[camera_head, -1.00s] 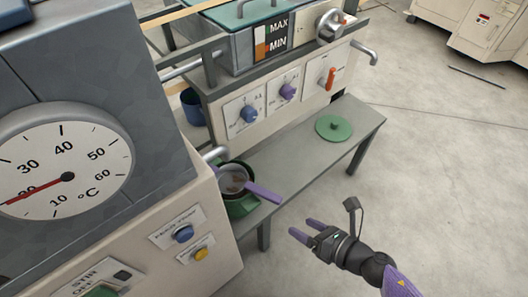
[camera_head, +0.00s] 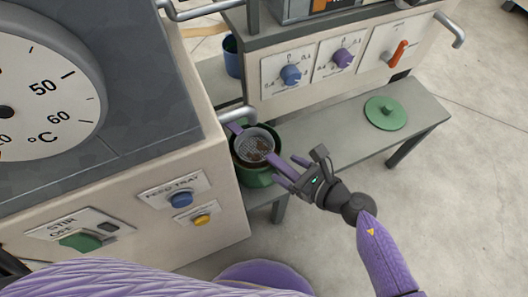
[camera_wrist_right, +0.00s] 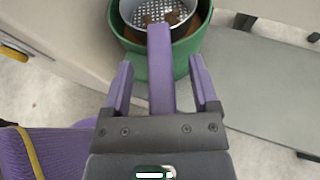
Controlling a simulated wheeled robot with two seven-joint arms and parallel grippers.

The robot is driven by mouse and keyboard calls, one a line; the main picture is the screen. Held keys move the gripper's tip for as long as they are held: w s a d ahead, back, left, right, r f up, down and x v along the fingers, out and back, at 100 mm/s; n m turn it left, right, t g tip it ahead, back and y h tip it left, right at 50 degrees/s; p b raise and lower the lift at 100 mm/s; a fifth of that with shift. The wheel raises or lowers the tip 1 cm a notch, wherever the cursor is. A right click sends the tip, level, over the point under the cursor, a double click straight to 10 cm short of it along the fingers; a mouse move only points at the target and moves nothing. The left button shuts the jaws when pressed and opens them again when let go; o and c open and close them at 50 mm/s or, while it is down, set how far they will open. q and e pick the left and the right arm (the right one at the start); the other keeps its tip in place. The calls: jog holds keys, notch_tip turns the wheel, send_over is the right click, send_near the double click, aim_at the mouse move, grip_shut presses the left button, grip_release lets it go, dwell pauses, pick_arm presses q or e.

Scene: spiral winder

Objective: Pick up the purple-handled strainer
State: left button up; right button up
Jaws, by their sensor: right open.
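The strainer (camera_head: 254,146) has a round perforated metal bowl with brown bits in it and a purple handle. It rests in the mouth of a green pot (camera_head: 243,176) on the grey bench. My right gripper (camera_head: 284,171) is at the strainer's handle side. In the right wrist view the purple handle (camera_wrist_right: 160,70) runs between the two open purple fingers (camera_wrist_right: 158,80), with a gap on each side. The strainer bowl (camera_wrist_right: 155,12) and green pot (camera_wrist_right: 185,60) are just beyond the fingertips. My left gripper is not in view.
A green lid (camera_head: 386,113) lies on the grey bench (camera_head: 345,140) to the right. The machine's front panel with STIR and FEED TRAY controls (camera_head: 180,198) stands close on the left. A metal spout (camera_head: 237,116) hangs just above the pot. A blue cup (camera_head: 233,58) stands behind.

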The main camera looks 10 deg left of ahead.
grip_shut()
dwell(0.3)
